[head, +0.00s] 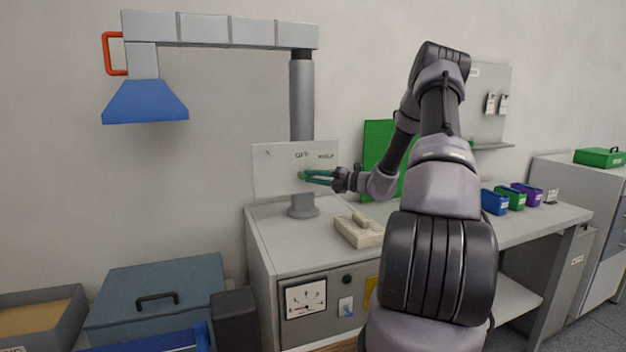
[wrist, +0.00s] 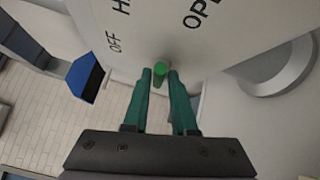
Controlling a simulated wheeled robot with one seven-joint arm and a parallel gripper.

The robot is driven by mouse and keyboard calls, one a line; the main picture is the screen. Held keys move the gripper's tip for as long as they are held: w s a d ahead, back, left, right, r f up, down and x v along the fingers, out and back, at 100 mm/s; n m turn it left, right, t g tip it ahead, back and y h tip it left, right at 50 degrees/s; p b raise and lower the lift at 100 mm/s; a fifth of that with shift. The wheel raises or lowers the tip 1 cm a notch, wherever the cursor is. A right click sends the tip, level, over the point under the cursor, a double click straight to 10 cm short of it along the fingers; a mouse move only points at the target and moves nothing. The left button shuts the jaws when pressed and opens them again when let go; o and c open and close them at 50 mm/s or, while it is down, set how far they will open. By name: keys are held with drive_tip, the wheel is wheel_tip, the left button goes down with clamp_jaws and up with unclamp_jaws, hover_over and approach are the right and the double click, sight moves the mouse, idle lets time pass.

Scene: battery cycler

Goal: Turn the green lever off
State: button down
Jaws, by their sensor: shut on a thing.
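The green lever (wrist: 160,68) shows in the wrist view as a short green rod end in front of a white panel (wrist: 130,18). My gripper (wrist: 160,76) has green fingers, one on each side of the lever, shut on it near their tips. In the head view my gripper (head: 304,177) reaches from the right to the white panel (head: 275,165), and the lever is hard to tell from the green fingers. The panel carries the words OFF and, cut off by the picture edge, others beginning H and OPE. The lever's pivot is not clearly seen.
A beige device (head: 358,232) lies on the bench below my gripper. A green board (head: 378,150) stands behind my arm. Blue, green and purple bins stand at right.

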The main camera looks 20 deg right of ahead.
sight(302, 174)
drive_tip(key=r+n+g+h, duration=0.1)
drive_tip(key=h, duration=0.1)
drive_tip(key=a+n+g+h, duration=0.1)
drive_tip(key=n+h, duration=0.1)
drive_tip(key=r+n+g+h, duration=0.1)
drive_tip(key=n, duration=0.1)
drive_tip(key=shift+a+r+h, duration=0.3)
drive_tip(key=shift+r+h, duration=0.05)
drive_tip(key=shift+h, duration=0.05)
drive_tip(key=n+h, duration=0.1)
drive_tip(key=a+h, duration=0.1)
drive_tip(key=shift+r+n+h, duration=0.15)
drive_tip(key=shift+n+h, duration=0.25)
drive_tip(key=shift+a+n+g+h, duration=0.2)
drive_tip(key=shift+n+h, duration=0.1)
drive_tip(key=shift+h, duration=0.35)
drive_tip(key=shift+a+n+g+h, duration=0.2)
drive_tip(key=shift+n+h, duration=0.1)
drive_tip(key=shift+h, duration=0.35)
drive_tip(key=c, duration=0.8)
unclamp_jaws()
drive_tip(key=shift+c, duration=0.2)
drive_tip(key=shift+d, duration=0.1)
